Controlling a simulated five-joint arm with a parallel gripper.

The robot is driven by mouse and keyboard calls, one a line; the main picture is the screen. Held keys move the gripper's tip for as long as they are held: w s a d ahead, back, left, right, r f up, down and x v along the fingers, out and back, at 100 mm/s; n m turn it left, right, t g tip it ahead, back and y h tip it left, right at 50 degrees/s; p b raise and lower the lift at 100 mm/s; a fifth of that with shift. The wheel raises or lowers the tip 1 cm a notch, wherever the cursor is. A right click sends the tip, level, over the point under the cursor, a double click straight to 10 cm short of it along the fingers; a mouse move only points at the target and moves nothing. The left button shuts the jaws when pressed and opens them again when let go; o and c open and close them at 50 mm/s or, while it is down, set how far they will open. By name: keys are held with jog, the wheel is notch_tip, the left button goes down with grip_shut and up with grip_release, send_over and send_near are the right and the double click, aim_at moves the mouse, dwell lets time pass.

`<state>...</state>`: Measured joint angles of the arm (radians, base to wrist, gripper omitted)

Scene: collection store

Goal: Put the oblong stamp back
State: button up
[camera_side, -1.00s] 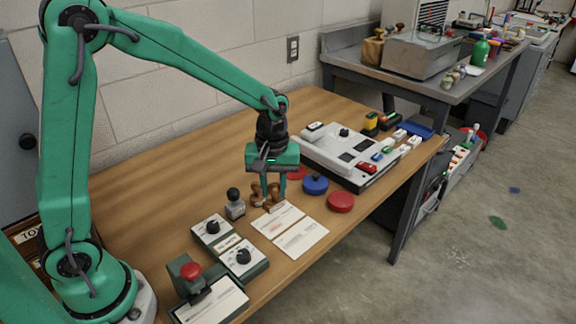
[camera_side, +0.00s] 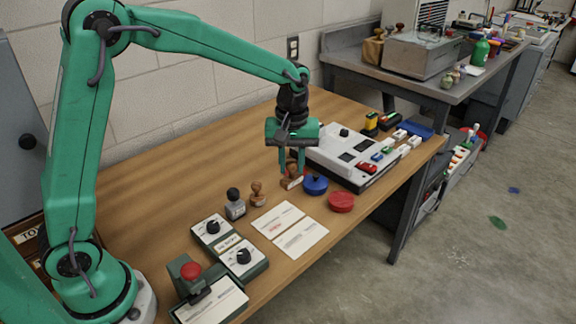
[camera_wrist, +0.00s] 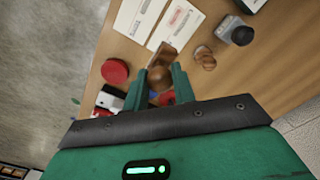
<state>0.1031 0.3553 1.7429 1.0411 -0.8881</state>
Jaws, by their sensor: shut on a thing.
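My gripper (camera_side: 291,173) is shut on a wooden-handled stamp (camera_side: 292,183), just left of the blue round pad. In the wrist view the fingers (camera_wrist: 161,76) close around its brown knob, and its oblong wooden base (camera_wrist: 165,54) sticks out beyond them. I cannot tell how far it is above the table. A second wooden stamp (camera_side: 258,194) stands on the table to the left, beside a grey stamp with a black knob (camera_side: 235,205). A white card (camera_side: 277,218) bears a red mark.
A blue round pad (camera_side: 315,185) and a red round pad (camera_side: 341,202) lie to the right. A pale case (camera_side: 330,158) with dark recesses stands behind them. Two dial boxes (camera_side: 243,257) and a red-knobbed press (camera_side: 190,271) are at the front left. The table's back left is clear.

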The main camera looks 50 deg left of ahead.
jog(key=w+a+f, duration=0.4)
jog(key=a+f, duration=0.3)
jog(key=a, duration=0.3)
jog(key=shift+w+a, duration=0.35)
jog(key=shift+w, duration=0.05)
jog(key=shift+f, duration=0.1)
jog(key=shift+f, duration=1.95)
jog(key=shift+f, duration=0.1)
jog(key=o, duration=0.8)
